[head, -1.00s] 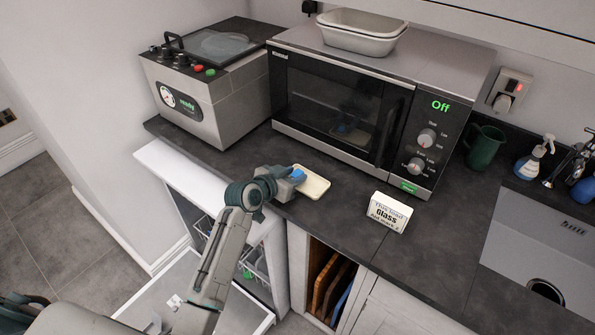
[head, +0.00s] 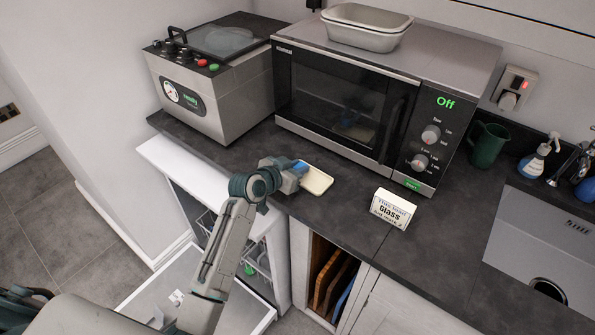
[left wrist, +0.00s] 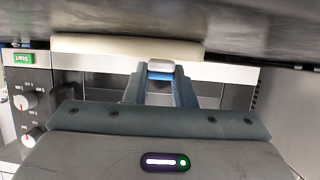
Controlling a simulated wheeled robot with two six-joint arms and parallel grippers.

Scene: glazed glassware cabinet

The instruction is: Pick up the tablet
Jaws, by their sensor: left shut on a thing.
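The tablet (left wrist: 160,65) is a small pale block with blue beneath it in the left wrist view, between the fingertips of my left gripper (left wrist: 160,80). The gripper is shut on it. In the head view my left gripper (head: 298,168) is over the front edge of the counter, at the left side of a shallow cream dish (head: 317,181). A blue patch shows at its fingertips, but the tablet's outline is too small to make out there. The dish also shows in the left wrist view (left wrist: 110,45). My right gripper is not in view.
A microwave (head: 340,95) stands behind the dish, with a grey machine (head: 205,100) to its left. A small sign (head: 393,208) stands to the right on the dark counter (head: 350,215). Below my arm is an open appliance with racks. A sink (head: 545,235) is at far right.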

